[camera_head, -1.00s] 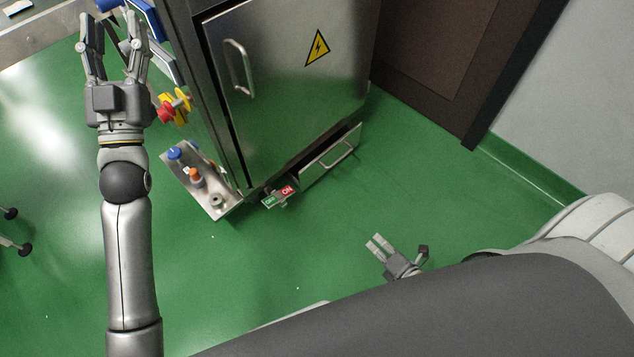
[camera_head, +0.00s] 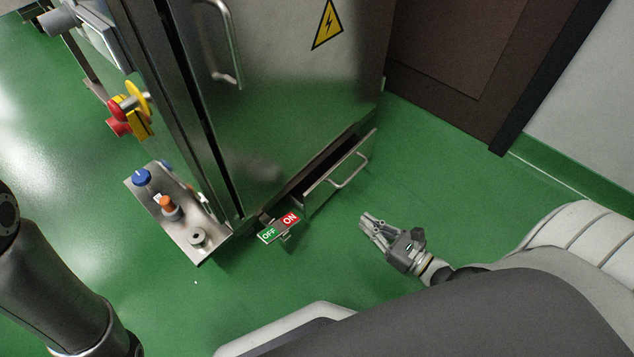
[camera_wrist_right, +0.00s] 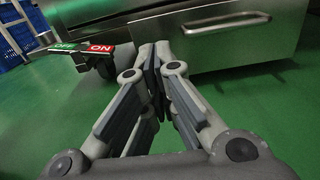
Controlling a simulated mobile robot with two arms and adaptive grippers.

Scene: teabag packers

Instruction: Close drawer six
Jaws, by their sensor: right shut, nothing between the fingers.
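The drawer (camera_head: 322,187) at the foot of the steel cabinet stands partly pulled out, with a dark gap behind its front panel. Its bar handle (camera_head: 350,172) is on the front. In the right wrist view the drawer front (camera_wrist_right: 200,55) and its handle (camera_wrist_right: 228,22) lie ahead of the fingers. No number shows on the drawer. My right gripper (camera_head: 370,224) is shut and empty, in front of the drawer and apart from it in the head view. It also shows in the wrist view (camera_wrist_right: 153,60), fingertips together. My left gripper is out of view.
A red and green ON/OFF switch (camera_head: 280,228) sticks out left of the drawer. A control plate (camera_head: 182,220) with knobs and a red-yellow emergency stop (camera_head: 130,115) are on the cabinet's left side. Green floor (camera_head: 440,165) is clear right of the drawer.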

